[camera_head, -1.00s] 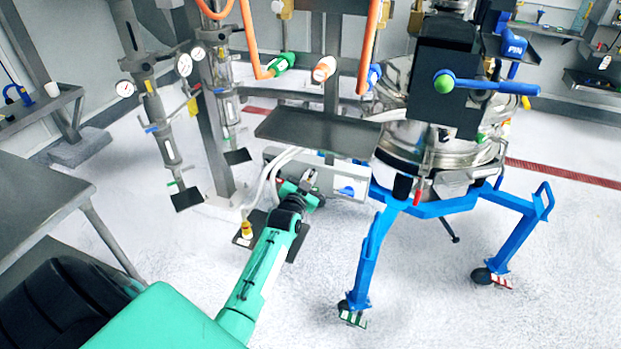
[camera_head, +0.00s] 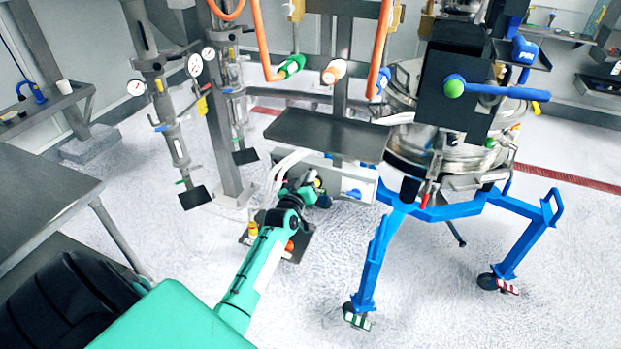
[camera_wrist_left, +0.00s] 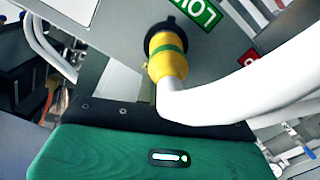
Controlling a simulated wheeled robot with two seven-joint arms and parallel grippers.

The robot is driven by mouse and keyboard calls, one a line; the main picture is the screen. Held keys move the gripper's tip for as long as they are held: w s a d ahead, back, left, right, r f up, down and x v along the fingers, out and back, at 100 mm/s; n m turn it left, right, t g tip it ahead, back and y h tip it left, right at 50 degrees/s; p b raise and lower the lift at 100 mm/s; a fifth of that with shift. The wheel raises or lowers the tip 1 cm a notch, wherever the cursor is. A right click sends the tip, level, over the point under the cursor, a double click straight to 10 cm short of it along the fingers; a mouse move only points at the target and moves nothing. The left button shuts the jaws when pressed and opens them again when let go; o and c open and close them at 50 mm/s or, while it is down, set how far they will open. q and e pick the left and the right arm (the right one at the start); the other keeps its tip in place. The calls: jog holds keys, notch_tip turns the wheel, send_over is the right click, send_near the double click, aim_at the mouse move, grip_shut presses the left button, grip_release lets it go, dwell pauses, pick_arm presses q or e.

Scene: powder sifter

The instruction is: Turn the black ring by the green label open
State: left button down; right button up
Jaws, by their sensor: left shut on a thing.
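In the left wrist view a black ring (camera_wrist_left: 182,17) sits on a grey panel, around the base of a yellow fitting (camera_wrist_left: 167,56) with a green band. A white hose (camera_wrist_left: 205,104) leaves the fitting and bends right. My left gripper (camera_head: 309,184) is at the front of the grey box under the dark shelf. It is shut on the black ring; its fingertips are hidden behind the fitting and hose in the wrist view. My right gripper is not in view.
White hoses (camera_head: 281,168) loop close to my left wrist. A red label (camera_wrist_left: 249,57) is right of the fitting. The dark shelf (camera_head: 328,133) overhangs the box. A blue-legged steel vessel (camera_head: 436,150) stands to the right.

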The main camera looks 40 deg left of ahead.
pick_arm(q)
jog(key=shift+a+f+n, duration=0.1)
jog(key=shift+a+n, duration=0.05)
jog(key=shift+n, duration=0.25)
dwell(0.3)
jog(key=c, duration=1.5)
grip_release()
jog(key=b+v, duration=0.2)
jog(key=v, duration=1.2)
jog(key=shift+a, duration=0.1)
